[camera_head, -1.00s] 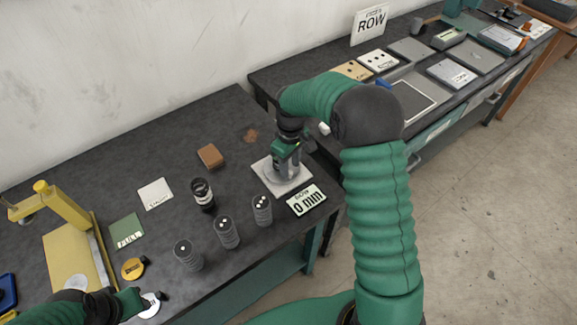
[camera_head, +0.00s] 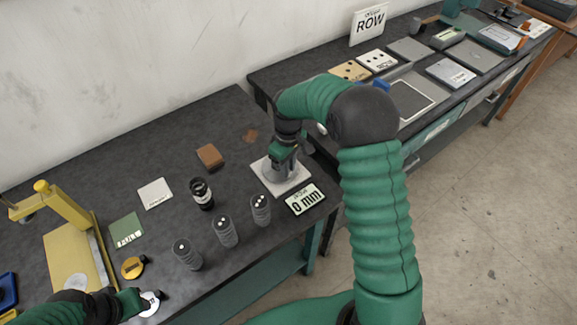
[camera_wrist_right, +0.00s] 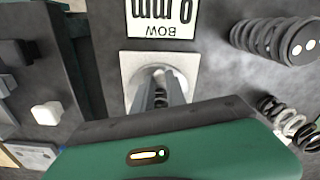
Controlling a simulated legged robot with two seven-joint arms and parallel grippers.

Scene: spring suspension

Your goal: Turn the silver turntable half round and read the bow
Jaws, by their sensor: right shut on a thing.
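The silver turntable (camera_head: 281,182) sits on a white square plate (camera_head: 304,181) near the right end of the dark bench. It shows from above in the right wrist view (camera_wrist_right: 148,75). My right gripper (camera_head: 284,166) points down over it, its fingers (camera_wrist_right: 161,101) shut on a small coiled spring (camera_wrist_right: 160,98) that is mostly hidden between them.
Several dark coil springs (camera_head: 226,232) stand in front and to the left of the plate. A black-and-white spring stack (camera_head: 202,194), a brown block (camera_head: 210,156) and a yellow press (camera_head: 68,215) stand farther left. A second bench (camera_head: 440,105) holds plates and a "ROW" sign.

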